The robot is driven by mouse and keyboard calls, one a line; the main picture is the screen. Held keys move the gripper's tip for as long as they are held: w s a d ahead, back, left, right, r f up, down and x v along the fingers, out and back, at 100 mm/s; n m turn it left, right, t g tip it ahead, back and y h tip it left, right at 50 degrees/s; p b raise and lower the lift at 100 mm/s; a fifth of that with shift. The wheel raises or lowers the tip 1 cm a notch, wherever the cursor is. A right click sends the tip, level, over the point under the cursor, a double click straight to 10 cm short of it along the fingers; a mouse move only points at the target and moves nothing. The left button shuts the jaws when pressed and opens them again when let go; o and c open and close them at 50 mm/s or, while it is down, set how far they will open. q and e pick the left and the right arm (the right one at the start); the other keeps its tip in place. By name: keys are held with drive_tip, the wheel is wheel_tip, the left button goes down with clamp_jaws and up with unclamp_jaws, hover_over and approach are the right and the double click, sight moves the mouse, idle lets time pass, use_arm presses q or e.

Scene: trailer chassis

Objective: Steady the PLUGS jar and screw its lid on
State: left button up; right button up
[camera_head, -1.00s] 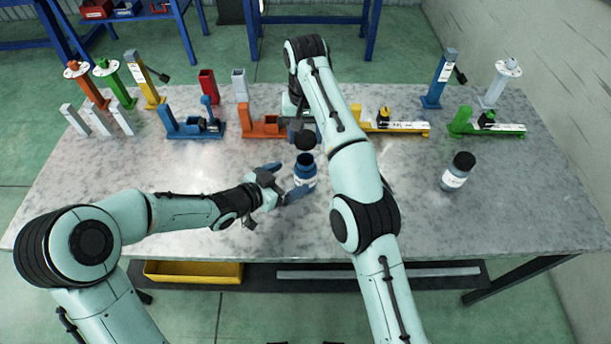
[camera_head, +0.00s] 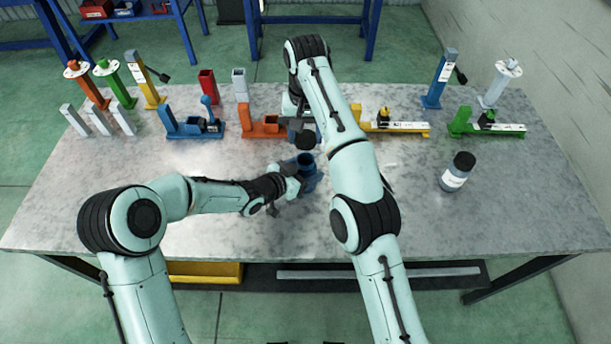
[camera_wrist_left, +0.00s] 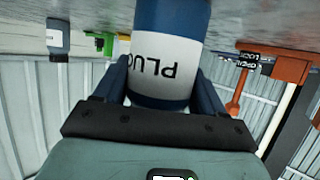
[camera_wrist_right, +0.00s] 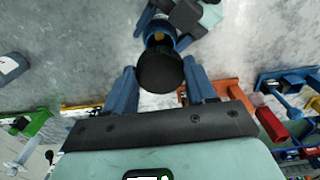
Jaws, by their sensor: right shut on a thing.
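The PLUGS jar (camera_head: 306,161), blue with a white label, stands open and upright on the table. Its label faces the left wrist view (camera_wrist_left: 165,70). My left gripper (camera_head: 305,179) has a finger on each side of the jar; whether they press on it I cannot tell. My right gripper (camera_head: 304,129) is shut on the black lid (camera_head: 306,141), which it holds above and slightly behind the jar mouth in the head view. In the right wrist view the lid (camera_wrist_right: 160,72) sits between the fingertips, with part of the jar (camera_wrist_right: 158,37) showing beyond it.
Another jar with a black lid (camera_head: 456,173) stands to the right. Coloured fixtures, such as the orange one (camera_head: 262,128) and the yellow one (camera_head: 395,126), line the back of the table. The table front is clear apart from my arms.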

use_arm(q)
drive_tip(key=c, duration=0.6)
use_arm(e)
hover_over(306, 155)
drive_tip(key=s, duration=0.2)
drive_tip(key=shift+s+f, duration=0.1)
drive_tip(key=shift+f, duration=2.35)
drive_tip(key=shift+f, duration=0.1)
drive_tip(key=shift+f, duration=0.8)
drive_tip(key=shift+f, duration=0.6)
